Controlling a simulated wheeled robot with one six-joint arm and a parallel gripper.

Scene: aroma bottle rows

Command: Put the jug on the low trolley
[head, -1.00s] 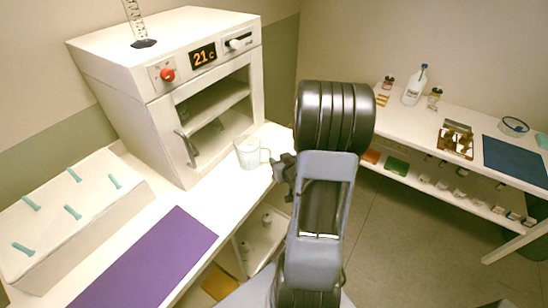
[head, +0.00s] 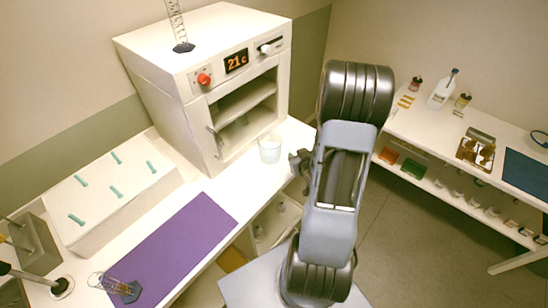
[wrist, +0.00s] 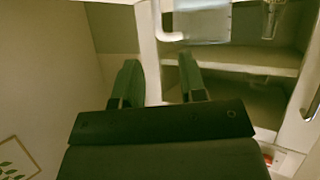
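The jug (head: 270,149) is clear and pale and stands upright on the white bench, in front of the oven's right corner. Its handle does not show clearly in the head view. My gripper (head: 299,164) is just right of the jug at about its height, apart from it as far as I can tell. In the wrist view my gripper (wrist: 160,80) has its two dark fingers apart, with nothing held between them. A pale, see-through body, probably the jug (wrist: 203,22), shows beyond the fingers at the top.
A white oven (head: 205,90) reading 21c stands behind the jug. A purple mat (head: 180,240) and a white peg block (head: 118,195) lie to the left, with a fallen glass cylinder (head: 112,284) near the front. A side table (head: 425,122) holds bottles and a dark blue mat (head: 526,172).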

